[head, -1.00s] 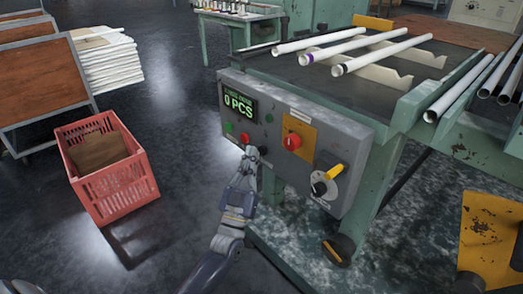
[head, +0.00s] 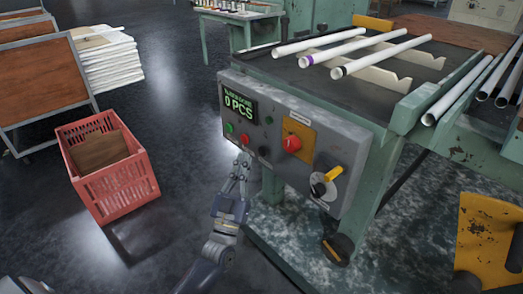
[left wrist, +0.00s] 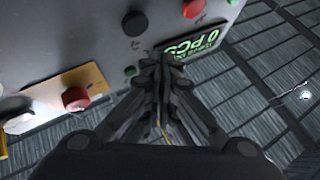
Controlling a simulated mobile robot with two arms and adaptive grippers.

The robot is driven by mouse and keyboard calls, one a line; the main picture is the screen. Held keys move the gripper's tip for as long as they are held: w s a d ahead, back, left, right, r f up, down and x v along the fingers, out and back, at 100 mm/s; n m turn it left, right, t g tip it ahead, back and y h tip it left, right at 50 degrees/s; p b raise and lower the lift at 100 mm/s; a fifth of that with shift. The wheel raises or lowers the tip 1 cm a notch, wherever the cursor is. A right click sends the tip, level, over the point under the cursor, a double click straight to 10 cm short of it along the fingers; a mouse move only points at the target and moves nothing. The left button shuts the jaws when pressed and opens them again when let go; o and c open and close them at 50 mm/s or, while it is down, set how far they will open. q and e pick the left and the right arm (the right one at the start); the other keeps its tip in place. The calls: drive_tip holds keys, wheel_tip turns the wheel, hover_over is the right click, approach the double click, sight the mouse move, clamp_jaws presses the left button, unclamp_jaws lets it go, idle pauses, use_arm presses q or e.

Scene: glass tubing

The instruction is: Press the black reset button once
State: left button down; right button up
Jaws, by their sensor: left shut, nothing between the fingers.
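The black button (head: 264,152) sits low on the grey control panel (head: 330,143), right of a red button (head: 244,139) and a green button (head: 229,128). It shows as a dark round cap in the left wrist view (left wrist: 135,22). My left gripper (head: 244,157) is shut and empty. In the head view its tips are just below the red button and left of the black one. In the left wrist view its fingertips (left wrist: 163,64) overlap the display's edge, apart from the black button in the picture. Contact with the panel cannot be told. My right gripper is not in view.
The display (head: 238,103) reads 0 PCS. A red mushroom button (head: 291,143) on a yellow plate and a yellow-handled rotary switch (head: 325,182) are farther right. Glass tubes (head: 350,48) lie above on the machine. A red crate (head: 112,178) stands on the floor left.

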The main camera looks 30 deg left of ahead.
use_arm(q)
drive_tip(key=shift+s+a+p, duration=0.25)
drive_tip(key=shift+s, duration=0.35)
drive_tip(key=shift+s+a+p, duration=0.2)
drive_tip(key=shift+s+a, duration=0.05)
drive_tip(key=shift+s, duration=0.35)
